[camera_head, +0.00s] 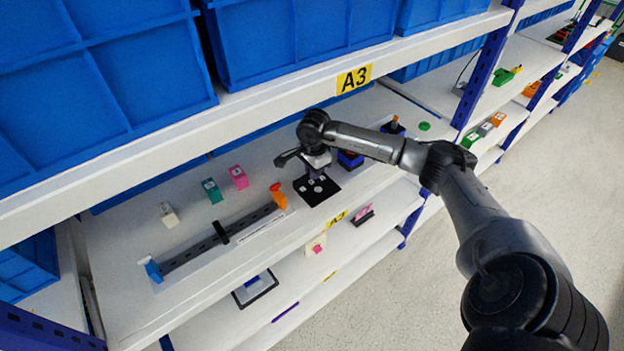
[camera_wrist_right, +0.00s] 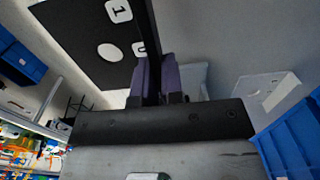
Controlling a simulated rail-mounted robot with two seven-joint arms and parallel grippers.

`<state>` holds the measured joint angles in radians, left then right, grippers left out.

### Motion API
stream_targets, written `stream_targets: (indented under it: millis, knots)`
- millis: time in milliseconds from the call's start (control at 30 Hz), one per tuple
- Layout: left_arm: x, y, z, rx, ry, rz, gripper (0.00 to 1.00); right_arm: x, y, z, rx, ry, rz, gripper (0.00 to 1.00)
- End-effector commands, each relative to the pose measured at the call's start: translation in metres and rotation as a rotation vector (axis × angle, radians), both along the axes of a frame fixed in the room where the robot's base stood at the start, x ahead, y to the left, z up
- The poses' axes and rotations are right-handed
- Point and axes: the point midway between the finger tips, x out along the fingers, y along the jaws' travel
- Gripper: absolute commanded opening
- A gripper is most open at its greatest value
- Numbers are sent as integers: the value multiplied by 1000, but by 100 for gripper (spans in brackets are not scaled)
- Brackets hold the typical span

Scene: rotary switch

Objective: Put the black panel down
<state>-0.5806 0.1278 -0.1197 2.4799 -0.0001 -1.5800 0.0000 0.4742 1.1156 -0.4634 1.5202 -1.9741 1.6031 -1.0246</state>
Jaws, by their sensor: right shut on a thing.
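The black panel (camera_head: 318,194) is a dark square with white marks, over the white middle shelf at the A3 bay. My right gripper (camera_head: 317,163) is above its back part, pointing down. In the right wrist view the black panel (camera_wrist_right: 88,42) shows large, with white labels reading 1 and 0 and a white round spot. The purple fingers of my right gripper (camera_wrist_right: 155,76) are shut on a dark upright part at the panel's edge. I cannot tell whether the panel touches the shelf. My left gripper is not in view.
A slotted rail (camera_head: 215,240) with an orange handle (camera_head: 278,196) lies left of the panel. Pink (camera_head: 238,177), green (camera_head: 212,190) and white (camera_head: 168,214) blocks stand behind it. A blue block (camera_head: 350,160) stands right of the gripper. The upper shelf edge (camera_head: 270,102) overhangs behind.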

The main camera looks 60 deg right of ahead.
Motion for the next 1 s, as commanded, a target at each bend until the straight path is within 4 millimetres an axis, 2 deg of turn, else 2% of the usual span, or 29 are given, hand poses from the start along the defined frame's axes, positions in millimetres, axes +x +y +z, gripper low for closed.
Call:
stream_targets:
  millis: [267,533,967,1000]
  knots:
    - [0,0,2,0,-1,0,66,4,4,-9,0,1,-1,0]
    - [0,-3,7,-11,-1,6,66,3,3,-40,1,2,-2,0]
    - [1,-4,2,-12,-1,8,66,4,3,-48,-1,-1,0,0]
    - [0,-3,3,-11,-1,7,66,3,3,-46,-1,0,0,12]
